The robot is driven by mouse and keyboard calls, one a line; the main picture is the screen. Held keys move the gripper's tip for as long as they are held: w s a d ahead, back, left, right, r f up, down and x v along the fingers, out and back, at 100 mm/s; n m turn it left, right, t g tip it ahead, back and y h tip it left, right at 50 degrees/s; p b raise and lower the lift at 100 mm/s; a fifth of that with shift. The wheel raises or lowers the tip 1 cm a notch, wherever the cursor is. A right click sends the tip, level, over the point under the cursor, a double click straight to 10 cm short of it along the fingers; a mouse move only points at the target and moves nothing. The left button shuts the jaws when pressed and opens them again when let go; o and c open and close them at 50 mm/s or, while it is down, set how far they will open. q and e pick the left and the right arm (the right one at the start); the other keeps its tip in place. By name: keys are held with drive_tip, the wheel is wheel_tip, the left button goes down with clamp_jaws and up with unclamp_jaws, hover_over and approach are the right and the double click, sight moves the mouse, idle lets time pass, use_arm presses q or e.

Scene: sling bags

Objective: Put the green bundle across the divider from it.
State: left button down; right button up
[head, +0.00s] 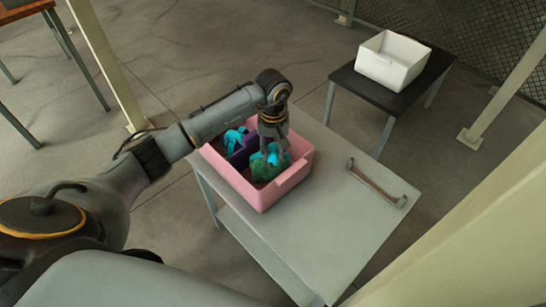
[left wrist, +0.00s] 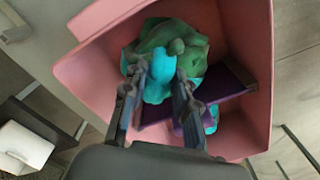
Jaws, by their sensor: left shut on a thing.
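The green bundle (head: 262,170) with a bright cyan part lies in the near right part of the pink crate, on the near side of the purple divider (head: 243,152). It also shows in the left wrist view (left wrist: 190,45). My left gripper (head: 275,150) reaches down into the crate and is shut on the cyan part of the green bundle; its fingers (left wrist: 161,78) sit on either side of it. The divider (left wrist: 232,82) runs beside the bundle in the wrist view. Whether the bundle touches the crate floor is hidden. My right gripper is not in view.
The pink crate (head: 300,171) stands on a grey table (head: 335,215). A cyan bundle (head: 232,139) lies across the divider. A metal handle (head: 377,185) is on the tabletop at right. A white bin (head: 390,62) stands on a black table behind.

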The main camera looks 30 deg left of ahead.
use_arm(q)
wheel_tip(320, 180, down, 3)
drive_tip(key=shift+f, duration=0.2)
drive_tip(key=shift+f, duration=0.15)
drive_tip(key=c, duration=1)
unclamp_jaws()
